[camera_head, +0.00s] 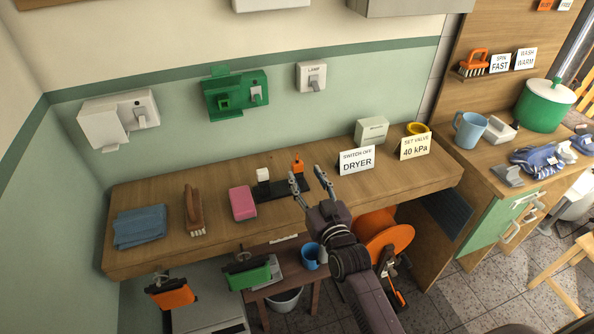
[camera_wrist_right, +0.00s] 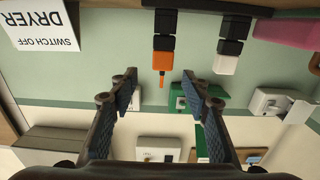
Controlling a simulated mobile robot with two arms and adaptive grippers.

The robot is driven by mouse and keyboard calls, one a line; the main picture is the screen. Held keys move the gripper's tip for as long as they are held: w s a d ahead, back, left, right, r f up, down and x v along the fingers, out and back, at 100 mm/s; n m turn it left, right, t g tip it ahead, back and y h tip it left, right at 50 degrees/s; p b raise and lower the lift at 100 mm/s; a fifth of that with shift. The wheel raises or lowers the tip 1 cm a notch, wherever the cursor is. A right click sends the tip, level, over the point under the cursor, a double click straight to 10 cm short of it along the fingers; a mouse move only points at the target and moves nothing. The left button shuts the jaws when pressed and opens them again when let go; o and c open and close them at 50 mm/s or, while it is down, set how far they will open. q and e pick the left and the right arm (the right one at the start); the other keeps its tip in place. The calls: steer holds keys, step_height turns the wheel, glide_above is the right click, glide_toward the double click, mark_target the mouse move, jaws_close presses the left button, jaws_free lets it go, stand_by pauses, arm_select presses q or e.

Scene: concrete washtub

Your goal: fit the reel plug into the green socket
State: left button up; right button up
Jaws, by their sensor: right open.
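The green socket (camera_head: 218,106) is on the wall above the bench, with a grey switch at its right side. It shows partly behind my fingers in the right wrist view (camera_wrist_right: 181,93). An orange plug (camera_head: 298,164), seemingly the reel plug, stands in a black holder (camera_head: 270,194) on the bench beside a white plug (camera_head: 263,175). My right gripper (camera_head: 306,171) is open and empty, close to the orange plug. In the right wrist view the orange plug (camera_wrist_right: 163,62) appears between the two fingertips, with no visible contact. My left gripper is not in view.
A pink block (camera_head: 242,203), a brush (camera_head: 194,210) and blue cloths (camera_head: 140,227) lie left of the holder. The dryer sign (camera_head: 357,160) stands to its right. White sockets (camera_head: 118,118) and (camera_head: 312,76) flank the green one. The orange reel (camera_head: 386,240) is below the bench.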

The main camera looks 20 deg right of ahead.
mark_target(298, 165)
steer(key=w, duration=0.4)
steer(key=w+p, duration=0.1)
steer(key=w, duration=0.1)
steer(key=shift+w+a, duration=0.25)
steer(key=shift+a, duration=0.05)
steer(key=c, duration=1.2)
steer(key=shift+o, duration=0.2)
step_height(298, 165, up, 20)
steer(key=shift+s, duration=0.1)
